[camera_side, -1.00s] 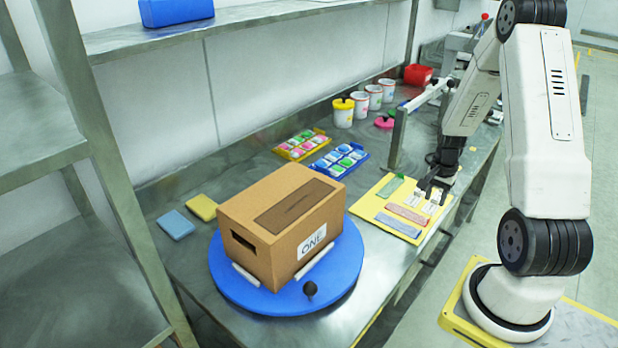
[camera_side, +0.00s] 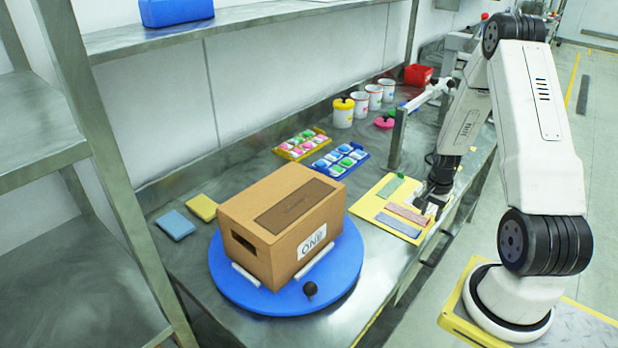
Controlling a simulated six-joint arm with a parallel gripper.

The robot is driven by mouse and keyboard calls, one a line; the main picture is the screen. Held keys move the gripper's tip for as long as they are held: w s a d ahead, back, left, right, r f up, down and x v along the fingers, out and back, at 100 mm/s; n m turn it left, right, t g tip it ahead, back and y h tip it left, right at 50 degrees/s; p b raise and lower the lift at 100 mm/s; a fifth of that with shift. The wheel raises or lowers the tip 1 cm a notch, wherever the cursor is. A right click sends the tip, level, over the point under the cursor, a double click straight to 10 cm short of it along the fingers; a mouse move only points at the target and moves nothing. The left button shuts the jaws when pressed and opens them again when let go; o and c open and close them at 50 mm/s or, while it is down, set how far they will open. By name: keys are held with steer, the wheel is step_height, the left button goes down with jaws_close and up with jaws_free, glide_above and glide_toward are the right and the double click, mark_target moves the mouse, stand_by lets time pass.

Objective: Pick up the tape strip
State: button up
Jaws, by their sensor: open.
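A yellow board (camera_side: 367,207) lies on the steel bench right of the carton and carries several flat strips. A green strip (camera_side: 391,187) is at its back, a pink strip (camera_side: 408,214) nearer the middle and a grey-blue strip (camera_side: 398,226) at its front. I cannot tell which of these is the tape strip. My gripper (camera_side: 427,207) is open and low over the right part of the board, beside the pink strip's right end. It hides most of the small white pieces there. I cannot tell whether the fingers touch anything.
A brown carton (camera_side: 255,228) stands on a blue turntable (camera_side: 230,288) with a black knob. A grey upright post (camera_side: 397,138) stands behind the board. Blue (camera_side: 340,160) and yellow (camera_side: 302,144) trays and several cups (camera_side: 343,112) are farther back.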

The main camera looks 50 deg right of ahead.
steer(key=shift+f, duration=1.05)
jaws_close()
